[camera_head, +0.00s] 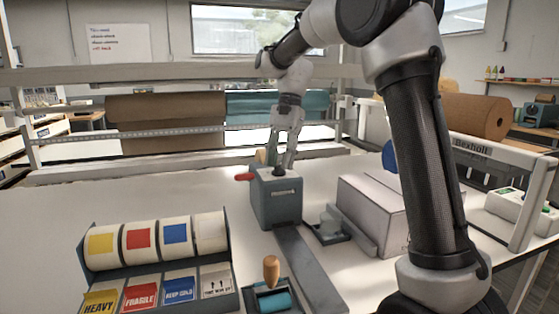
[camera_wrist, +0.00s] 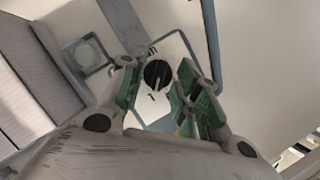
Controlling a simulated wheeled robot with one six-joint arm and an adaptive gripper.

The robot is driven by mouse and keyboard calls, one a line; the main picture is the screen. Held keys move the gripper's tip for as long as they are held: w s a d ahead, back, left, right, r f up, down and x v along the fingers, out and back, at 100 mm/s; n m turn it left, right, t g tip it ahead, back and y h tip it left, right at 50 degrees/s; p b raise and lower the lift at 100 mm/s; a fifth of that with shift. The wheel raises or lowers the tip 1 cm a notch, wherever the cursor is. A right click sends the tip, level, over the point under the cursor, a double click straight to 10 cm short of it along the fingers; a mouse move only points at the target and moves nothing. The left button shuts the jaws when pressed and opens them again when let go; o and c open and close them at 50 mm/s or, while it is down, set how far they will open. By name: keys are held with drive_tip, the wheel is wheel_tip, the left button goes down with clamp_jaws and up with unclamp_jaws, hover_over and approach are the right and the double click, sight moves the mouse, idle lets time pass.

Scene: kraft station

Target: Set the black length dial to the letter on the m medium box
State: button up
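The black dial (camera_wrist: 158,74) is round, with a pale pointer line and white-backed markings around it; one mark below it looks like a "1" or "I", and the others are too small to read. It sits on top of the grey-blue dispenser (camera_head: 277,203), which has a red lever at its left. My gripper (camera_head: 283,162) points down over the dispenser's top. In the wrist view its green-padded fingers (camera_wrist: 160,82) are apart, one on each side of the dial; I cannot tell whether they touch it. A closed pale box (camera_head: 372,215) stands right of the dispenser; I see no letter on it.
A label rack (camera_head: 160,265) stands at the front left. A wooden-handled tool (camera_head: 271,270) stands in a small tray at the front. A small tray with a clear container (camera_head: 329,230) lies between dispenser and box.

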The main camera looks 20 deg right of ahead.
drive_tip(key=shift+s+f, duration=0.1)
drive_tip(key=shift+f, duration=0.1)
clamp_jaws()
drive_tip(key=shift+a+f+n, duration=0.1)
drive_tip(key=shift+n, duration=0.2)
drive_tip(key=n, duration=0.2)
drive_tip(key=n+g+h, duration=0.1)
drive_tip(key=n, duration=0.1)
drive_tip(key=shift+a+f+h, duration=0.1)
drive_tip(key=shift+h, duration=0.2)
drive_tip(key=shift+a+n+h, duration=0.1)
drive_tip(key=shift+n+h, duration=0.6)
drive_tip(key=shift+n, duration=1.3)
